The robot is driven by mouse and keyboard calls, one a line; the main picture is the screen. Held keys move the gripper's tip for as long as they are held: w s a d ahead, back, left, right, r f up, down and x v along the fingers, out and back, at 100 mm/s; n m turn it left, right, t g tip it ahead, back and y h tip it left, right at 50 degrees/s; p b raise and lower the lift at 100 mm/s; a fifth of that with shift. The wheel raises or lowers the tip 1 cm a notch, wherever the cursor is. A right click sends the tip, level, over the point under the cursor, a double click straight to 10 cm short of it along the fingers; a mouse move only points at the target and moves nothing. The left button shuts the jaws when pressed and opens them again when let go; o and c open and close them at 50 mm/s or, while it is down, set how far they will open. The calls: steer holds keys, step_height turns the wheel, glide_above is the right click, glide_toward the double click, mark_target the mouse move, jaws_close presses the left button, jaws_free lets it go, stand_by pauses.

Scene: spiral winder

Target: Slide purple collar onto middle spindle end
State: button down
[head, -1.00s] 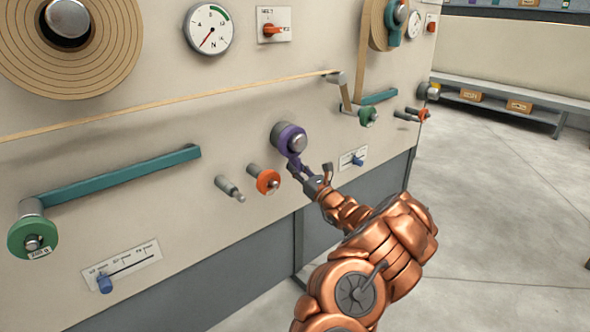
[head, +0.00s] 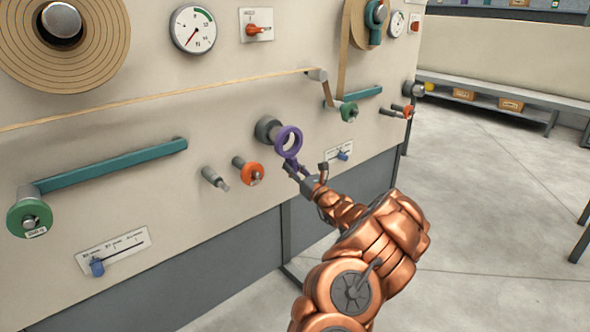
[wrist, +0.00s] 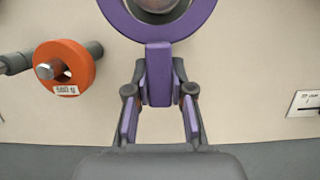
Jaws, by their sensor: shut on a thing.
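A purple collar (head: 288,140) is a ring with a tab below it. My gripper (head: 297,171) is shut on that tab and holds the ring up, facing the panel. A grey round end (wrist: 156,4) shows through the ring, cut off by the frame.
An orange collar (head: 250,173) sits on a thin peg left of the spindle, beside a bare peg (head: 214,178). A slider scale (head: 340,154) is at the right. Teal arms (head: 110,168) and a paper strip (head: 180,93) cross the panel.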

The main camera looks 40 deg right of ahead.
steer(key=shift+a, duration=0.1)
steer(key=shift+s, duration=0.1)
steer(key=shift+f+x, duration=0.25)
steer(key=shift+x, duration=0.95)
steer(key=shift+w, duration=2.2)
steer(key=shift+s+r+b, duration=0.2)
steer(key=shift+s+b, duration=1.8)
steer(key=shift+s, duration=3.35)
steer(key=shift+s+r+p, duration=0.25)
steer(key=shift+s+p, duration=0.1)
steer(key=shift+p, duration=0.05)
steer(key=s+p, duration=0.1)
steer(key=s, duration=0.5)
steer(key=shift+r+p, duration=0.35)
steer(key=shift+p, duration=0.05)
